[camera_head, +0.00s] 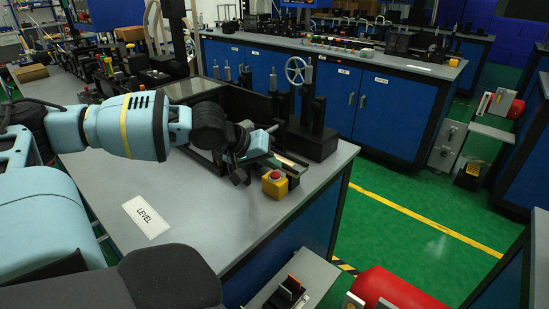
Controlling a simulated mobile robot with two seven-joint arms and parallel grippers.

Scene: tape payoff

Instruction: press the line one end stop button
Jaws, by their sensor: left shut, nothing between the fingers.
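A yellow box with a red button (275,182) sits near the right edge of the grey table in the head view. My right gripper is not in view.
Dark fixtures and posts (315,125) stand just behind the button. A white "LEVEL" label (146,216) lies on the otherwise clear front tabletop (205,195). A blue-doored bench (345,85) stands behind. Green floor lies to the right.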

